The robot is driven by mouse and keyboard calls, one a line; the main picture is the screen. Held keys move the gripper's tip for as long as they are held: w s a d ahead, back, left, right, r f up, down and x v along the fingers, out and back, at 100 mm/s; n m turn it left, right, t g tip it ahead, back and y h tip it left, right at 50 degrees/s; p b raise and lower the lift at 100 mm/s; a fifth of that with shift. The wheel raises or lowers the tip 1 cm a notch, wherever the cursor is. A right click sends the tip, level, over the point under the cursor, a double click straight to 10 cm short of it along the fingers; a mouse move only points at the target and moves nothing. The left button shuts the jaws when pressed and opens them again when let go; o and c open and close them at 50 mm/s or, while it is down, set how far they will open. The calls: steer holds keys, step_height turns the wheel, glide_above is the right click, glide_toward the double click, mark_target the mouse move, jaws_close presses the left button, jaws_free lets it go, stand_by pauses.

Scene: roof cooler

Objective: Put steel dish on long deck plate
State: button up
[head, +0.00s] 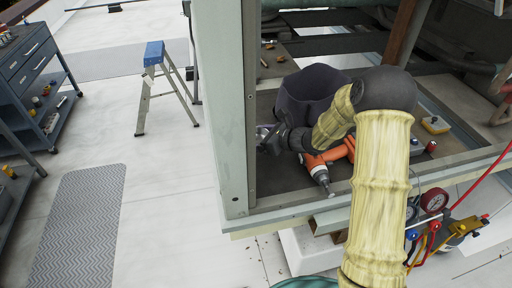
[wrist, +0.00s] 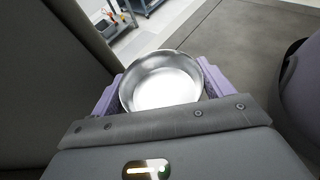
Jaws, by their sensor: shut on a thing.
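The steel dish (wrist: 165,88) is a round, shiny, open bowl in the wrist view. It sits between the purple fingers of my gripper (wrist: 160,92), which is shut on it. In the head view my gripper (head: 268,138) is beside the upright post, at the left end of my arm; the dish is barely distinguishable there. A dark flat deck plate (head: 285,182) lies below and around the gripper inside the frame. I cannot tell whether the dish touches it. A flat grey-brown surface (wrist: 245,40) also shows in the wrist view.
An orange drill (head: 325,165) lies on the deck right of my gripper, with a dark bag (head: 308,88) behind. The pale post (head: 222,110) stands close on the left. A yellow item (head: 435,125) and gauges (head: 433,200) are at right. A stepladder (head: 160,75) stands outside.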

step_height(320, 180, down, 4)
steer(key=shift+a+f+p, duration=0.15)
steer(key=shift+f+p, duration=0.15)
steer(key=shift+f, duration=0.1)
stand_by(0.3)
steer(key=o, duration=1.1)
steer(key=shift+o, duration=0.2)
steer(key=b+v, duration=0.1)
steer(key=v, duration=1.1)
